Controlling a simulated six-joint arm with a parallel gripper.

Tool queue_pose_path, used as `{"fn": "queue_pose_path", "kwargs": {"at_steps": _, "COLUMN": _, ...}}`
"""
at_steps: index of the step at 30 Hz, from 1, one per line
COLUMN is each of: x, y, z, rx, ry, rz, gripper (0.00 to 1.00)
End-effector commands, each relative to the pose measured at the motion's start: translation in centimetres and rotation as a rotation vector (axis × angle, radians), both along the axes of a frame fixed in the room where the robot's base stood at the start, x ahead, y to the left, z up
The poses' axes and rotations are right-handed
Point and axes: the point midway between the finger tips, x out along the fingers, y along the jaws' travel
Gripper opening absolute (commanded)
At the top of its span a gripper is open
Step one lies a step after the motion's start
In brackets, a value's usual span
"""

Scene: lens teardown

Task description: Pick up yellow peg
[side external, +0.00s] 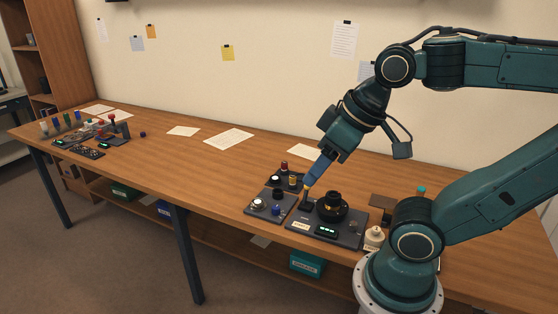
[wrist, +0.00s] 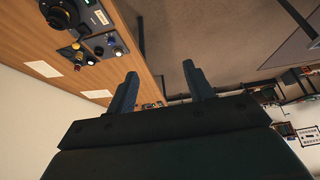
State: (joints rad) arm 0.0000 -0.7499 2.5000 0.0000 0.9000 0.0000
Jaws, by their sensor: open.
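A small yellow peg (side external: 306,188) shows in the side external view, at a dark block on the near station and just below my fingertips. How it is seated is too small to tell. A small yellow piece (wrist: 75,46) beside the station at upper left in the wrist view looks like the same peg. My gripper (side external: 314,174) points down and left with its blue fingers close above the peg; I cannot tell whether they touch it. In the wrist view my gripper (wrist: 157,70) has its two fingers apart with nothing between them.
The dark station board (side external: 296,239) holds a black lens ring (side external: 332,206). A tray (side external: 256,209) with several small parts lies to its left, and a cream bottle (side external: 374,238) to its right. The middle of the wooden table (side external: 190,160) is mostly clear apart from paper sheets.

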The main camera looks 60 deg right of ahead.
Motion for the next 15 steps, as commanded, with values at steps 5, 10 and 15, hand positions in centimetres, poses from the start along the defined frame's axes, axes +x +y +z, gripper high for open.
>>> {"fn": "queue_pose_path", "kwargs": {"at_steps": 5, "x": 0.00, "y": 0.00, "z": 0.00, "rx": 0.000, "ry": 0.000, "rz": 0.000, "gripper": 0.49}}
{"fn": "queue_pose_path", "kwargs": {"at_steps": 10, "x": 0.10, "y": -0.04, "z": 0.05, "rx": 0.001, "ry": 0.001, "rz": -0.003, "gripper": 0.49}}
{"fn": "queue_pose_path", "kwargs": {"at_steps": 15, "x": 0.91, "y": -0.42, "z": 0.41, "rx": 0.007, "ry": 0.015, "rz": -0.034, "gripper": 0.49}}
